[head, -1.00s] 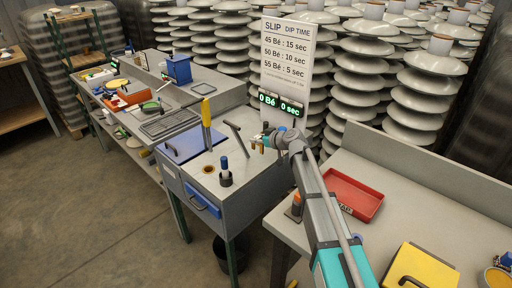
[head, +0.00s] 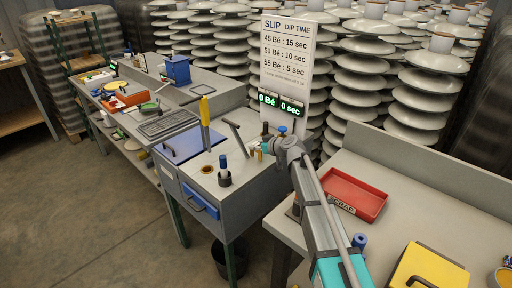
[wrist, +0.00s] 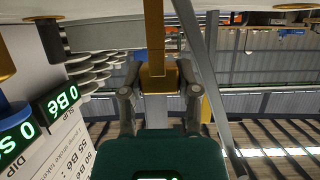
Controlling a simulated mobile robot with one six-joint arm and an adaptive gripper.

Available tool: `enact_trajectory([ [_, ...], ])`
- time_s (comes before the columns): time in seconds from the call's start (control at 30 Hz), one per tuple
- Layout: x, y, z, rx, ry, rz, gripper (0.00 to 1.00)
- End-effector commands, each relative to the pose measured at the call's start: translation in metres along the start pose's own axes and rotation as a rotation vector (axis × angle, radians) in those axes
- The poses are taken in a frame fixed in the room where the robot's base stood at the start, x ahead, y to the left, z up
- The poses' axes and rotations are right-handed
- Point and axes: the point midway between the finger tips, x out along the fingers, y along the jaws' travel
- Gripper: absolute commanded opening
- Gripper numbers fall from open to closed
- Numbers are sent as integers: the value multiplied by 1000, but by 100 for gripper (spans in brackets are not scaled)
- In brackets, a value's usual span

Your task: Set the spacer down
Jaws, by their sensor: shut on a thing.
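A brass-coloured block (wrist: 158,77), which I take to be the spacer, is between the two fingers of my gripper (wrist: 158,90) in the wrist view. A brown bar runs up from it to the top edge of that view. In the head view my gripper (head: 262,149) is small and partly hidden by my own wrist. It is over the right part of the grey dip station (head: 240,185), near the sign. I cannot tell whether the held block touches any surface.
A sign (head: 286,55) with a green display (head: 280,103) stands behind my gripper. A blue-handled tool (head: 224,172) stands in a dark holder on the station. A blue lid (head: 190,145) lies to the left. A red scrap tray (head: 348,195) is on the right bench.

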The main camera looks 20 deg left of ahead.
Motion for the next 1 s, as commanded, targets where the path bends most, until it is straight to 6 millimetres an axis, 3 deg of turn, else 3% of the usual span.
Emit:
enact_trajectory([
  [0.17, 1, 0, 2, 0, 0, 0, 0],
  [0.2, 1, 0, 2, 0, 0, 0, 43],
  [0.4, 1, -1, 1, 0, 0, -1, 76],
  [0.9, 0, -1, -1, 0, 0, -1, 76],
  [1.0, -8, -1, -1, 0, 0, -1, 76],
])
